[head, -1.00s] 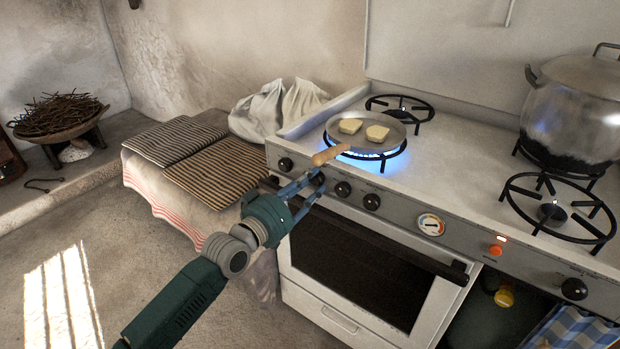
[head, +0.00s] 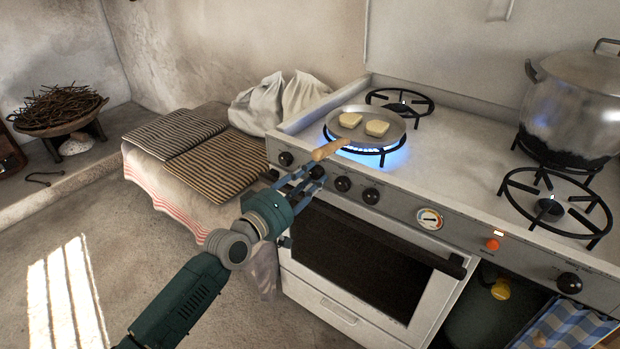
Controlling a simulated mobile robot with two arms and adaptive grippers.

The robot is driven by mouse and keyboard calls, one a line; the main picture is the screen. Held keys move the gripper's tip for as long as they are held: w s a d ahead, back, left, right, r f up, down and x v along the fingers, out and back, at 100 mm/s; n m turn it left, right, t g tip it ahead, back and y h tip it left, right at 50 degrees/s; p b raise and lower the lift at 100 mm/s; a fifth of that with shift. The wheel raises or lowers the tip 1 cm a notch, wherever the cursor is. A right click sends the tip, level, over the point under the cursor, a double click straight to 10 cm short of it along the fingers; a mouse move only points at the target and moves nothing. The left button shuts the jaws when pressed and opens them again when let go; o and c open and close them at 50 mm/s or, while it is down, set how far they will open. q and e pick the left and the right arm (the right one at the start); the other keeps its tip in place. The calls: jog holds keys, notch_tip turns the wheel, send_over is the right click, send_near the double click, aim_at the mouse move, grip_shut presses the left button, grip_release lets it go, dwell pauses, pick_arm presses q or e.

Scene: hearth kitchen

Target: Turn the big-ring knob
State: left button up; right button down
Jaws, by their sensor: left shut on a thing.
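The white stove has a grey front panel (head: 400,207) with several black knobs. My left gripper (head: 311,179) is at this panel, shut on the second knob from the left (head: 317,172). The fingers partly cover that knob, so its pointer mark cannot be read. The frying pan (head: 389,141) sits on the front left ring (head: 361,151), which burns with a blue flame. Two pale slices (head: 350,120) lie in the pan. Its wooden handle (head: 331,149) sticks out over the panel just above my gripper. My right gripper is not in view.
More knobs stand to the left (head: 285,158) and right (head: 342,184) of the held one. An oven door handle (head: 450,264) runs below. A large pot (head: 572,112) stands at the back right. A cloth-covered bench (head: 165,195) with striped mats is left of the stove.

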pick_arm(q)
jog(key=o, duration=1.2)
jog(key=shift+c, duration=0.2)
jog(key=shift+a, duration=0.1)
jog(key=v, duration=1.2)
